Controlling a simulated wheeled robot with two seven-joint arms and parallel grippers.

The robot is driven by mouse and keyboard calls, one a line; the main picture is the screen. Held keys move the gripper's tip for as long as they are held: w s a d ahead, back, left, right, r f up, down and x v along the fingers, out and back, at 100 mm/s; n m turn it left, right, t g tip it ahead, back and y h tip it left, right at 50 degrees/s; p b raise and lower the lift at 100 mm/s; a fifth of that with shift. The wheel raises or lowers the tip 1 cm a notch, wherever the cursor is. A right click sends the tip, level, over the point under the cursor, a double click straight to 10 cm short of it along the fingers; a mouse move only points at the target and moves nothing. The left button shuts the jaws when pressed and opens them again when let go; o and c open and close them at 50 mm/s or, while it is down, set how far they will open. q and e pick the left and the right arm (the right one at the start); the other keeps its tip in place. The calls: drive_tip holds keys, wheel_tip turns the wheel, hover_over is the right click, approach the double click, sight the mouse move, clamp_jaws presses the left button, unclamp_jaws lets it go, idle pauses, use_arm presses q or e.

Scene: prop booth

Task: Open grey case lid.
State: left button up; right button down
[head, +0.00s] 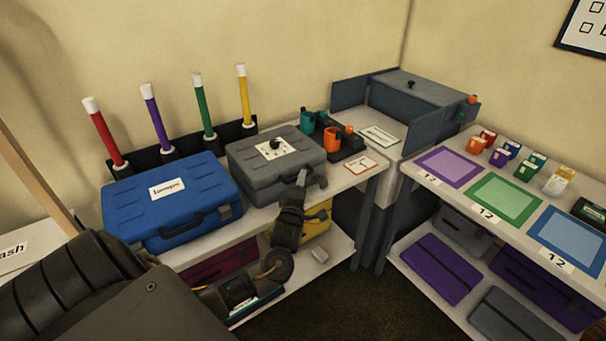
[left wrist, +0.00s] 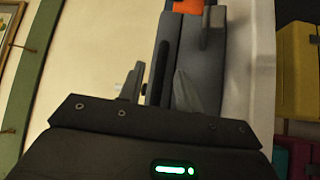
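The grey case (head: 262,172) stands on the white bench in the head view, right of the blue case. Its lid (head: 246,153) looks shut and carries a white label with a dark round mark. My left gripper (head: 302,178) is at the case's front right side and covers part of it; I cannot tell whether it touches. In the left wrist view the two fingers of my left gripper (left wrist: 156,88) stand apart, with a grey surface, probably the case, behind and between them. Nothing is clearly held. My right gripper is not in view.
A blue case (head: 140,205) stands left of the grey one. Red, purple, green and yellow white-topped sticks (head: 243,95) stand behind. A dark holder with an orange cup (head: 332,138) and a small card (head: 361,165) are close on the right. A lower shelf holds a yellow case (head: 316,222).

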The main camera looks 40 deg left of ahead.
use_arm(q)
drive_tip(key=shift+x, duration=1.4)
clamp_jaws()
